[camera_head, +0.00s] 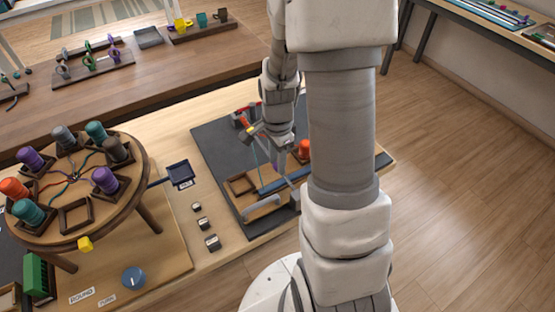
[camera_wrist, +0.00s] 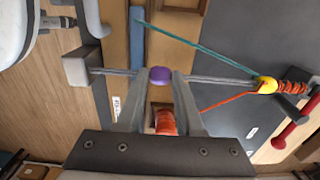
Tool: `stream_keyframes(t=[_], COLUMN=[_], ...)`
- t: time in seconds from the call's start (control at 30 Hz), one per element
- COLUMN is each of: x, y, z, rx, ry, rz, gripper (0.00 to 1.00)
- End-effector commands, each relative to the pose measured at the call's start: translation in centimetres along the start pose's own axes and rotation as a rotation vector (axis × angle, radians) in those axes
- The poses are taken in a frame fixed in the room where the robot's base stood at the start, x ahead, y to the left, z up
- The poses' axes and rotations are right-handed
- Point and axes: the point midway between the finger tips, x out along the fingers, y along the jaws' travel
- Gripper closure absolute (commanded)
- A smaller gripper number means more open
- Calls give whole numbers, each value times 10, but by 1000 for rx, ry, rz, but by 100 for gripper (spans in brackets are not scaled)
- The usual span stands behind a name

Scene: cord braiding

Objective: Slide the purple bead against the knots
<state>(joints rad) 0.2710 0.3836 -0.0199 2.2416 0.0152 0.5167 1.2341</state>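The purple bead (camera_wrist: 160,76) sits on a grey cord (camera_wrist: 215,79) between the fingertips of my gripper (camera_wrist: 160,80) in the wrist view. The fingertips appear to touch it on both sides. The knots (camera_wrist: 292,87) are an orange wrapped stretch at the right, beside a red peg (camera_wrist: 298,125). A yellow bead (camera_wrist: 267,85) lies against their left end. A length of bare cord lies between the purple bead and the yellow bead. In the head view my gripper (camera_head: 278,152) is over the dark mat, partly hidden by my arm.
A teal cord (camera_wrist: 200,48) and an orange cord (camera_wrist: 225,101) fan out left from the yellow bead. A grey block (camera_wrist: 80,68) holds the cord's left end. An orange spool (camera_wrist: 165,122) is below the bead. A round stand (camera_head: 140,190) with several spools is at left in the head view.

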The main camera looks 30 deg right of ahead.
Motion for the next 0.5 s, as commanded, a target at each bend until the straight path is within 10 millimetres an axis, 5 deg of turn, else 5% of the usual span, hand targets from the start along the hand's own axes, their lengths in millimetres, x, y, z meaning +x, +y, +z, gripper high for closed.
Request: stream_keyframes(t=[0.17,0.5], x=[0,0], y=[0,0], z=[0,0], rx=[0,0], ry=[0,0], rz=[0,-1], gripper=[99,100])
